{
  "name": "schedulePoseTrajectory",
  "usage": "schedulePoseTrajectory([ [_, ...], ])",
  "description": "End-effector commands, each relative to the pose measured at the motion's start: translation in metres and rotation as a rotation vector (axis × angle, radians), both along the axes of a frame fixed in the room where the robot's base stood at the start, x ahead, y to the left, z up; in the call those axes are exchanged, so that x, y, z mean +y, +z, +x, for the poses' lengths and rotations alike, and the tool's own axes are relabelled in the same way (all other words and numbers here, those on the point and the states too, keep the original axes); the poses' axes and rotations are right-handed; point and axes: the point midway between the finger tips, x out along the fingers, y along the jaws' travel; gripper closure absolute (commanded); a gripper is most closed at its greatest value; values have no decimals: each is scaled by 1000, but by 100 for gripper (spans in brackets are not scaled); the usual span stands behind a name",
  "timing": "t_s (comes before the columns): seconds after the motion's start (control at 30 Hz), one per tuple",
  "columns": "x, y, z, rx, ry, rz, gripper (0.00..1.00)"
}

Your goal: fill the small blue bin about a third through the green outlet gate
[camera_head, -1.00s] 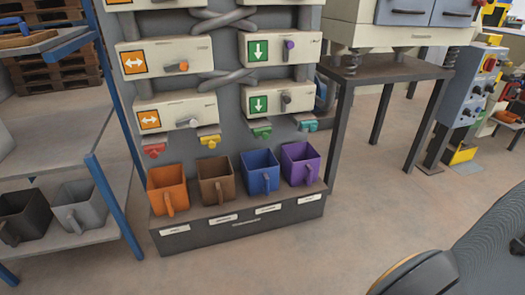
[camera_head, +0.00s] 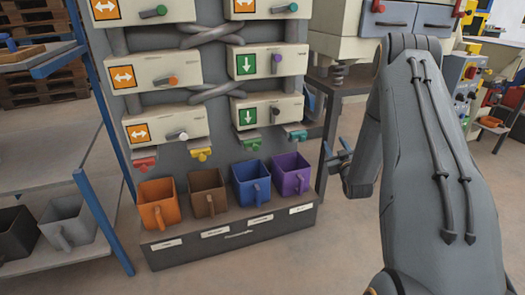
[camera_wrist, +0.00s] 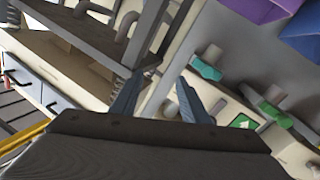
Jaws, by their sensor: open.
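The small blue bin (camera_head: 251,186) stands upright on the dark ledge, between the brown and purple bins. Its inside looks empty from here. The green outlet gate (camera_head: 250,139) sits above it on the grey panel. In the wrist view, which is tilted, the green gate (camera_wrist: 277,113) is at the right and the blue bin (camera_wrist: 304,38) at the upper right edge. My gripper (camera_head: 338,152) is open and empty, right of the purple bin and apart from everything. Its two fingers (camera_wrist: 160,97) show spread in the wrist view.
Orange (camera_head: 159,206), brown (camera_head: 208,195) and purple (camera_head: 291,177) bins share the ledge (camera_head: 235,238). Red (camera_head: 145,163), yellow (camera_head: 201,155) and teal (camera_head: 295,134) gates hang nearby. Floor in front is clear.

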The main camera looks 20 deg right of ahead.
Motion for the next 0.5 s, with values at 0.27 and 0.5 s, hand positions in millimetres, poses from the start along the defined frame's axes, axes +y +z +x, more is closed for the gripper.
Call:
schedulePoseTrajectory([
  [0.27,204,-25,23,-30,215,381,58],
  [0.5,282,-33,15,-22,294,551,58],
])
